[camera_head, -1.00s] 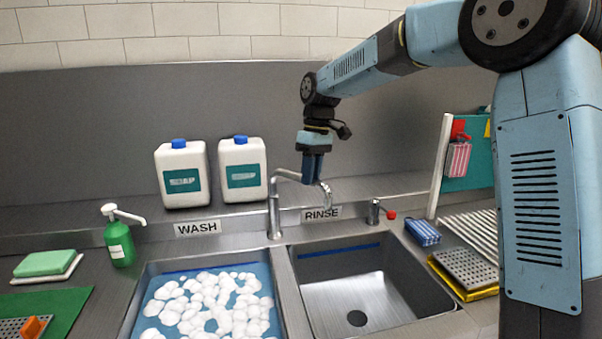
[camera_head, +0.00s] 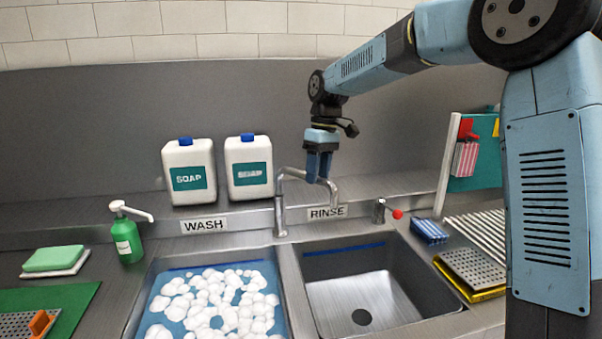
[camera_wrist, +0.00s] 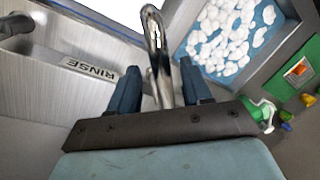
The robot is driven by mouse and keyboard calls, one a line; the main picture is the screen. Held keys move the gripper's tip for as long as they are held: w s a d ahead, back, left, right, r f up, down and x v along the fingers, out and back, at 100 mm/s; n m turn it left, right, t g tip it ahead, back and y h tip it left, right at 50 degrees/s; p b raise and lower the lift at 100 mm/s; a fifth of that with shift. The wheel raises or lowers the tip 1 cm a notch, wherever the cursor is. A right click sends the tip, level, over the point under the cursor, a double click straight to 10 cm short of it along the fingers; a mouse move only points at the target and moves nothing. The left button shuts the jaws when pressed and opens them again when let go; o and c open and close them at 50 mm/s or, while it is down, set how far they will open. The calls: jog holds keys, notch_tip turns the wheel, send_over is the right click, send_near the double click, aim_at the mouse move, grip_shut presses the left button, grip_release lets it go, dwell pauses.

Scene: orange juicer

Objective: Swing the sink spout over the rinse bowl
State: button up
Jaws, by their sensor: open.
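The chrome sink spout (camera_head: 292,172) rises from the ledge between the two bowls. It arches to the right, its tip pointing down in front of the RINSE label (camera_head: 327,212). The rinse bowl (camera_head: 362,292) is the empty steel basin at right, with a drain in its floor. My gripper (camera_head: 319,180) points down at the spout's outer stretch. In the wrist view my gripper (camera_wrist: 160,78) is open, and the spout (camera_wrist: 153,45) passes between its two dark fingers, one on each side. Whether either finger touches it I cannot tell.
The wash bowl (camera_head: 170,318) at left holds foamy water. Two soap jugs (camera_head: 190,185) stand on the back ledge, left of the spout. A small red-tipped tap (camera_head: 379,211) and a blue sponge (camera_head: 429,231) are right of it. A green pump bottle (camera_head: 126,240) stands far left.

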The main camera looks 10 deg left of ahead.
notch_tip(320, 180, up, 13)
jog(key=w+d, duration=0.1)
jog(key=w, duration=0.1)
jog(key=shift+w+d, duration=0.15)
jog(key=shift+r, duration=0.1)
dwell(0.3)
jog(key=s+d+f+m+t+h, duration=0.1)
jog(key=s+d+m+t, duration=0.5)
jog(key=s+d, duration=1.05)
jog(key=s+d+f+m, duration=0.3)
jog(key=s+d+f, duration=0.1)
jog(key=s, duration=0.3)
jog(key=s+d+f+m+t, duration=0.1)
jog(key=s+d+f+m, duration=0.1)
jog(key=s+d+f, duration=0.3)
jog(key=s+d, duration=0.1)
jog(key=s, duration=0.2)
jog(key=shift+f+m+t, duration=0.2)
jog(key=shift+m+t, duration=0.1)
jog(key=shift+m, duration=0.1)
jog(key=shift+d, duration=0.1)
jog(key=shift+c, duration=0.5)
